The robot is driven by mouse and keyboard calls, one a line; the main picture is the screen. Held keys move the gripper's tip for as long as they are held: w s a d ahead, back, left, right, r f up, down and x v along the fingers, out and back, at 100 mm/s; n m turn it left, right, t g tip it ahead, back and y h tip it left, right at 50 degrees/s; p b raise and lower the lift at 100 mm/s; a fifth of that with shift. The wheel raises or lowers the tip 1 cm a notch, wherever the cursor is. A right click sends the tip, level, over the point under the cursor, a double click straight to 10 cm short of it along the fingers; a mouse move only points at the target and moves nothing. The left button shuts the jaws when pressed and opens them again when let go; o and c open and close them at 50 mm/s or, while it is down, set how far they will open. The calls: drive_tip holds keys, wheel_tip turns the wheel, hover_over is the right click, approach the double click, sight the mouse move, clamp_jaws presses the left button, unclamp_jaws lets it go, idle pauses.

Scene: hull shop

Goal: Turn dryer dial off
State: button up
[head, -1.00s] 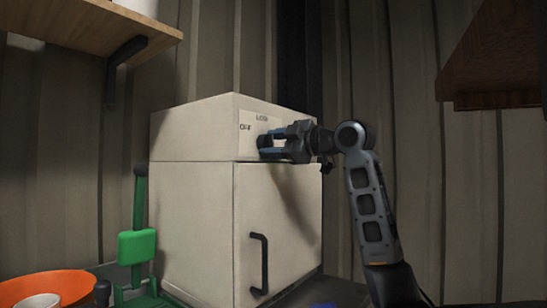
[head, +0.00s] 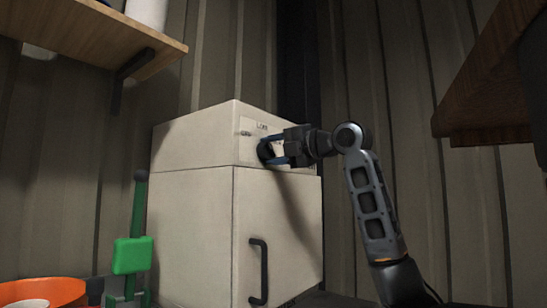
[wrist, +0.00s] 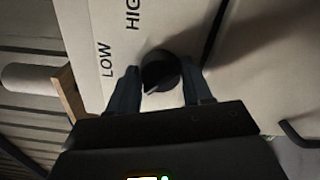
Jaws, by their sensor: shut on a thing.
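The dryer (head: 190,215) is a pale box with a control panel on its upper front. In the wrist view its round black dial (wrist: 160,70) sits between the two dark fingers of my gripper (wrist: 162,82), which is shut on it. A light pointer mark on the dial points to the lower left of the picture. The printed words LOW (wrist: 106,60) and HIGH (wrist: 132,14) show beside the dial. No OFF label shows in the wrist view. In the head view my gripper (head: 275,151) is at the panel and partly covers it.
A black door handle (head: 259,270) sticks out below the panel. A green lever-like stand (head: 132,255) and an orange bowl (head: 45,290) are at the left. A wooden shelf (head: 90,38) is at upper left, and another wooden ledge (head: 490,85) at right.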

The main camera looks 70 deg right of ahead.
drive_tip(key=shift+n+b, duration=0.4)
drive_tip(key=shift+n, duration=0.7)
drive_tip(key=o, duration=1)
drive_tip(key=shift+o, duration=0.2)
drive_tip(key=shift+s, duration=0.1)
drive_tip(key=v, duration=0.7)
drive_tip(key=shift+s, duration=0.3)
drive_tip(key=shift+a, duration=0.1)
